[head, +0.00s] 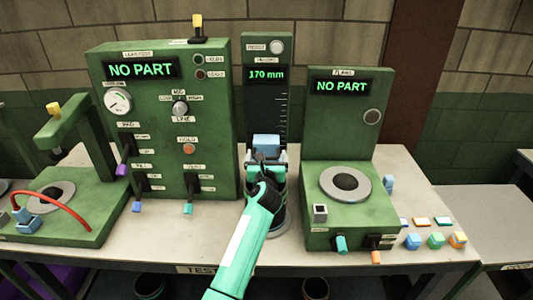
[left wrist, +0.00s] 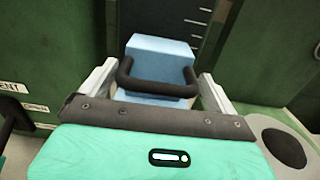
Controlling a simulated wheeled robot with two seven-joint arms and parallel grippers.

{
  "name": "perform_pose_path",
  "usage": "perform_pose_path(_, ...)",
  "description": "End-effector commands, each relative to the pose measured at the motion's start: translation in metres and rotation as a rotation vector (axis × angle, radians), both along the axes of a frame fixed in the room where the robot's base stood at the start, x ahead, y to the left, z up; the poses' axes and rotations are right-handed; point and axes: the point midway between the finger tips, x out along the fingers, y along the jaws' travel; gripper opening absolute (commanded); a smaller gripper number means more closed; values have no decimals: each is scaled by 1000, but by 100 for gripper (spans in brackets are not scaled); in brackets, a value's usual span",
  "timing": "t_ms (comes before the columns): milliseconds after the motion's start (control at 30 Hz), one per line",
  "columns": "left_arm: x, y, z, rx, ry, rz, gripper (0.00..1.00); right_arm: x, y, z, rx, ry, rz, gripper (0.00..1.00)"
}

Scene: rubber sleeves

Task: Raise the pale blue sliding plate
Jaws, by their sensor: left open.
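The pale blue sliding plate (head: 266,140) is on the middle green gauge column, in front of its dark scale. It also shows in the left wrist view (left wrist: 160,48), with a dark bar handle (left wrist: 157,89) on its near side. My left gripper (head: 265,156) is at the plate, coming from the front. Its two pale fingers are open, one on each side of the plate and handle; I cannot tell whether they touch. The gripper and arm hide the lower part of the column. My right gripper is not in view.
The column's display (head: 264,75) reads 170 mm. A tall green panel (head: 160,110) stands close on the left and a green test station (head: 340,120) on the right; both read NO PART. Small coloured sleeves (head: 436,240) lie at the table's right.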

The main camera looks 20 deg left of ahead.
Motion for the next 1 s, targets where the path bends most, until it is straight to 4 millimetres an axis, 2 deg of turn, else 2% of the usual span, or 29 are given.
perform_pose_path(167,9,3,0,0,-1,-1,93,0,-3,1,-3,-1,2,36)
perform_pose_path(433,10,3,0,1,0,-1,93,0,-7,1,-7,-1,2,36)
perform_pose_path(467,10,3,0,1,0,-1,91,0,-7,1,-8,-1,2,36)
perform_pose_path(700,10,2,0,0,0,-2,44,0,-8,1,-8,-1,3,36)
perform_pose_path(867,12,2,2,0,-1,-2,44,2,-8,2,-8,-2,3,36)
perform_pose_path(1000,22,2,12,-1,-2,-3,44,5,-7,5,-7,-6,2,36)
